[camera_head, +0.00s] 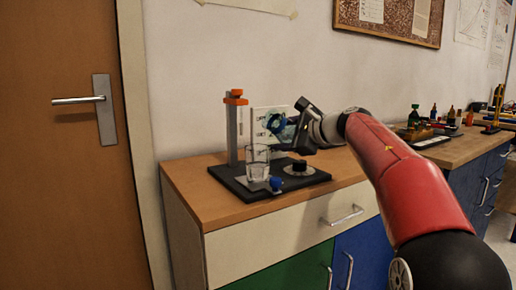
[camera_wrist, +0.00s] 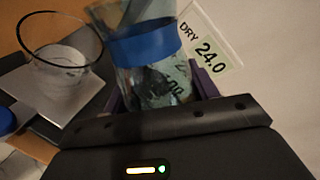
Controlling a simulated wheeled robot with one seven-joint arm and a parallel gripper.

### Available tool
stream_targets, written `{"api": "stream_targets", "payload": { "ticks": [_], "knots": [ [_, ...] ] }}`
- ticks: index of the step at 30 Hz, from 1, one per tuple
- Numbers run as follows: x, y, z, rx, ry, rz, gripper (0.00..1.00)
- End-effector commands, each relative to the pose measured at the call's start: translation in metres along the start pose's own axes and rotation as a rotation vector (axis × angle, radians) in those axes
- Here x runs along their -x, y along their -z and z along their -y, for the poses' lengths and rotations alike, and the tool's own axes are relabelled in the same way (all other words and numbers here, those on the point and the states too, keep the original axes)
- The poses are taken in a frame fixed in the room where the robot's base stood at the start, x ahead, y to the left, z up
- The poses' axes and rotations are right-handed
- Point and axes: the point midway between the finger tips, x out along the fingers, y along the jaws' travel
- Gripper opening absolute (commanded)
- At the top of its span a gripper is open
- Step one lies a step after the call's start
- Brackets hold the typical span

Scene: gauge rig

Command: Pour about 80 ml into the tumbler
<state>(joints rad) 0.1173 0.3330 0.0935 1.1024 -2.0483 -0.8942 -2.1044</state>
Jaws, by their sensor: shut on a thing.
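My gripper (camera_head: 291,128) is shut on a clear vessel with a blue band (camera_head: 275,123), held above the rig's base. In the wrist view the blue-banded vessel (camera_wrist: 147,46) sits between the purple fingers, and its upper end is cut off by the picture edge. The clear tumbler (camera_head: 257,163) stands upright on the dark base, below and left of the held vessel. The tumbler also shows in the wrist view (camera_wrist: 62,58), left of the held vessel and apart from it. I cannot tell the liquid level in either one.
A card in the wrist view reads "DRY 24.0" (camera_wrist: 208,48). Bare worktop (camera_head: 205,196) lies left of the base.

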Motion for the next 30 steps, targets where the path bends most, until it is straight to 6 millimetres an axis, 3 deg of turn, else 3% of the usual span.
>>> {"api": "stream_targets", "payload": {
  "ticks": [23,30],
  "knots": [
    [0.000,-0.001,0.000,0.000,0.001,0.001,0.25],
    [-0.004,0.005,-0.013,-0.106,0.000,0.034,0.25]
  ]
}}
